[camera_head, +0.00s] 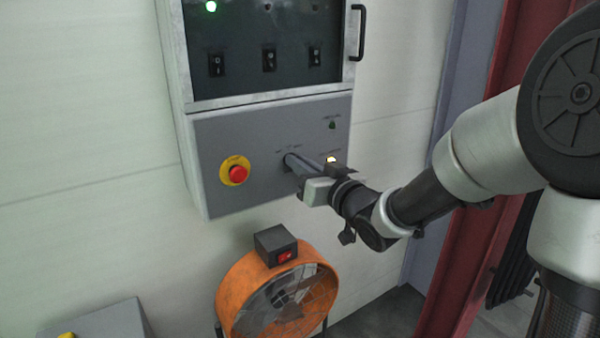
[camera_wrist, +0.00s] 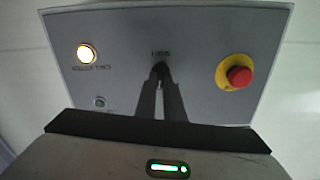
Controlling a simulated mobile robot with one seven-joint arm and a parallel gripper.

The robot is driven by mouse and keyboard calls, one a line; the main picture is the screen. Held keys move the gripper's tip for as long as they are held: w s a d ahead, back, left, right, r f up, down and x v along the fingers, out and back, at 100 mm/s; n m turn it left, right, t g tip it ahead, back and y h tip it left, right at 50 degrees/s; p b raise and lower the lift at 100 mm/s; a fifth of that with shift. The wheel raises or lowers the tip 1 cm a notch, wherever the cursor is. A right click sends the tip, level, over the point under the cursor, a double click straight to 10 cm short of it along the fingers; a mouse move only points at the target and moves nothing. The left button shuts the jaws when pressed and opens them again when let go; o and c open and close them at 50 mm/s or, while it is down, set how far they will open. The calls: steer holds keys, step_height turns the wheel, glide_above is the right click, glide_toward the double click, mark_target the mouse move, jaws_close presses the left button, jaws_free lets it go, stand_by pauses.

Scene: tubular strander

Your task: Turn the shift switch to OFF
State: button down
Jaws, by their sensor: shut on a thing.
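The shift switch sits on the grey lower panel (camera_head: 222,135) of a wall cabinet. In the head view my gripper (camera_head: 290,160) reaches in from the right and its fingertips are at the switch, right of the red emergency button. In the wrist view my gripper (camera_wrist: 160,72) has its two fingers close together, shut on the switch knob. The fingers mostly hide the knob, so I cannot tell which way it points. Small labels show just above the fingertips but are too blurred to read.
A red emergency button (camera_head: 238,173) on a yellow ring is left of the switch; the wrist view shows it at right (camera_wrist: 239,76). A lit lamp (camera_wrist: 87,53) is on the panel. Rocker switches (camera_head: 269,60) are above. An orange fan (camera_head: 229,296) stands below.

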steer(key=shift+n+b, duration=0.65)
steer(key=shift+n, duration=0.25)
steer(key=c, duration=1.9)
jaws_free()
steer(key=shift+o, duration=0.2)
